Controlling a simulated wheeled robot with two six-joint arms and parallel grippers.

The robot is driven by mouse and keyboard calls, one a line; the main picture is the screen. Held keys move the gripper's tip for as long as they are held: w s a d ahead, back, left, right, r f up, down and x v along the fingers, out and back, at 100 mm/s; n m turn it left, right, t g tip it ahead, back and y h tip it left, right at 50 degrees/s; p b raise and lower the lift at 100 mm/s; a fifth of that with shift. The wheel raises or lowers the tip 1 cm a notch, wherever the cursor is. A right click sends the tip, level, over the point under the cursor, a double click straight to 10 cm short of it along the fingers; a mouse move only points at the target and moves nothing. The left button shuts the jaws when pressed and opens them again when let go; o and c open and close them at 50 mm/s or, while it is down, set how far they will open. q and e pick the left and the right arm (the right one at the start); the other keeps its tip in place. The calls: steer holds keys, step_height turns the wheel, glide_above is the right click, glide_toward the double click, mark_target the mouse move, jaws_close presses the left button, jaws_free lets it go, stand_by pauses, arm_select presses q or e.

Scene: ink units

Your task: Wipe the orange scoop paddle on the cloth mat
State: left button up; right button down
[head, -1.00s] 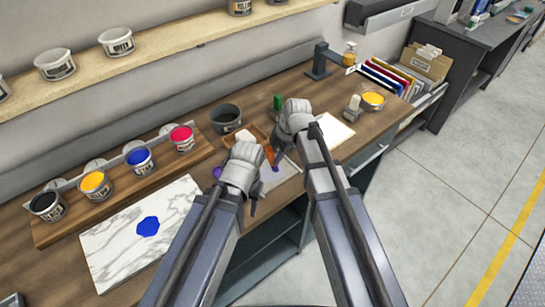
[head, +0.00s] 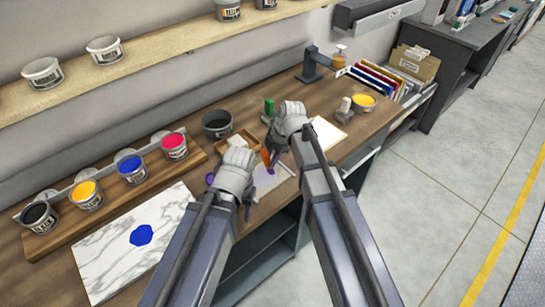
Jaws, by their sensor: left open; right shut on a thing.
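My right gripper (head: 270,148) is shut on the orange scoop paddle (head: 267,157), a small orange piece pointing down over the pale cloth mat (head: 284,176). The gripper hides part of the paddle, and I cannot tell whether its tip touches the cloth. A light purple smear shows on the cloth. My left gripper (head: 247,207) is open and empty, near the bench's front edge, left of the cloth. The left hand covers part of the bench near the cloth's left side.
A marble slab (head: 120,255) with a blue ink blob lies at left. A wooden rack (head: 100,215) of ink tubs stands behind it. A dark pot (head: 217,124), a wooden tray (head: 247,142) and a green item (head: 269,106) stand behind the hands. A white sheet (head: 328,134) lies right.

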steer(key=shift+s+a, duration=0.3)
steer(key=shift+a, duration=0.05)
steer(key=shift+s+a, duration=0.45)
steer(key=shift+a, duration=0.25)
steer(key=shift+s+a, duration=0.5)
steer(key=shift+a, duration=0.15)
stand_by(0.6)
steer(key=shift+w+d, duration=0.55)
steer(key=shift+d, duration=0.15)
